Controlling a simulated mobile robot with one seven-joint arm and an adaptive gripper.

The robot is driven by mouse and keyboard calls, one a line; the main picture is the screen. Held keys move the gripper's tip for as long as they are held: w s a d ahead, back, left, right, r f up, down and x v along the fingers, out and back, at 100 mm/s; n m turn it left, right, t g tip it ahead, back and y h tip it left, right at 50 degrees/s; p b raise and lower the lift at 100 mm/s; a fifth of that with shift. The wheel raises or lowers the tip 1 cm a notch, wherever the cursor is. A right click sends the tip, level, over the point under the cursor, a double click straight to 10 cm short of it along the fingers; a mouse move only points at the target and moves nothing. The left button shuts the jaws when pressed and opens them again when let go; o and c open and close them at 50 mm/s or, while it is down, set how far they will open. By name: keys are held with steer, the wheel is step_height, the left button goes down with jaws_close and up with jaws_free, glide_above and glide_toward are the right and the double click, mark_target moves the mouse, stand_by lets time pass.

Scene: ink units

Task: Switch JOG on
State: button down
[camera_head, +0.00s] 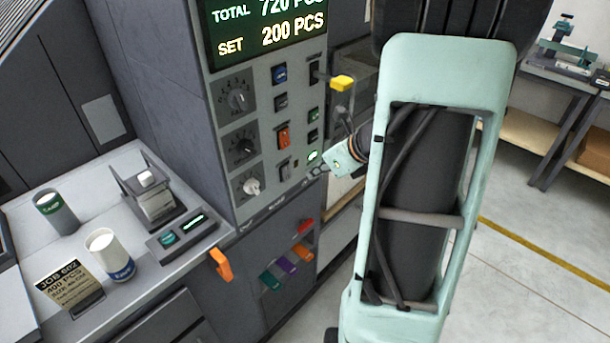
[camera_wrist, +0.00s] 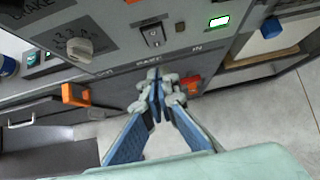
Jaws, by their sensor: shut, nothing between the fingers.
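The control panel (camera_head: 262,190) stands in front of me, with rows of knobs and switches. I cannot read a JOG label. A black rocker switch (camera_head: 285,169) sits low on the panel, right of the white knob; it also shows in the wrist view (camera_wrist: 153,36), above my fingertips. Its on or off position is not clear. My gripper (camera_head: 312,173) is close to the panel's lower right edge; in the wrist view (camera_wrist: 160,82) its fingers are together and empty, just below the rocker. I cannot tell whether the fingertips touch the panel.
A lit green indicator (camera_head: 313,156) is right of the rocker. A yellow part (camera_head: 342,82) juts out higher up. An orange handle (camera_head: 220,264) hangs below the counter edge.

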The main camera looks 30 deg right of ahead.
steer(key=shift+v, duration=2.1)
steer(key=shift+r, duration=0.1)
